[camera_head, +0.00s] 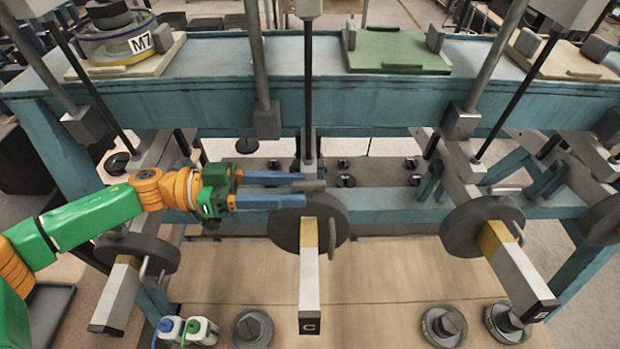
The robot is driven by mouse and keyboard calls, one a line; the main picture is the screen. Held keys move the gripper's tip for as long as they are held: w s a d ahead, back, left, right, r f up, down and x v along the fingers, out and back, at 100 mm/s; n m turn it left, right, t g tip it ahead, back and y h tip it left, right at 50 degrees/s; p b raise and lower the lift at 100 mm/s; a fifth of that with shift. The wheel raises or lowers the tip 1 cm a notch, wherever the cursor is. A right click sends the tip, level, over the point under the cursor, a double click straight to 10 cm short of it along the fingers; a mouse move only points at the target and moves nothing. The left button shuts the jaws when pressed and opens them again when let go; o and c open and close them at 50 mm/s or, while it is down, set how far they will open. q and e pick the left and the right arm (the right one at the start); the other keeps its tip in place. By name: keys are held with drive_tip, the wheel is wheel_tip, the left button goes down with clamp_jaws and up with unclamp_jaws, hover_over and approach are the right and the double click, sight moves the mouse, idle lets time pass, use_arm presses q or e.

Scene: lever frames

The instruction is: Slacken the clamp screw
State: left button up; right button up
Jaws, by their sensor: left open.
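My left gripper (304,190) reaches in from the left with its two blue fingers apart, one above the other. A second grey bar (331,240) stands upright at the disc's right side. Lever C has a yellow band and a pale arm pointing toward me. My right gripper is not in view.
Similar levers stand at the left (118,290) and at the right, lever B (520,270). A blue frame beam (200,100) crosses above, with vertical rods before it. Round weights (252,328) and small bottles lie on the wooden board (380,270) below.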

sight(308, 189)
use_arm(q)
drive_tip(key=d, duration=0.3)
drive_tip(key=shift+w+p, duration=0.15)
drive_tip(key=shift+p, duration=0.15)
drive_tip(key=shift+w+d+f, duration=0.15)
drive_tip(key=shift+d, duration=0.15)
drive_tip(key=shift+a, duration=0.15)
drive_tip(key=shift+c, duration=1.3)
clamp_jaws()
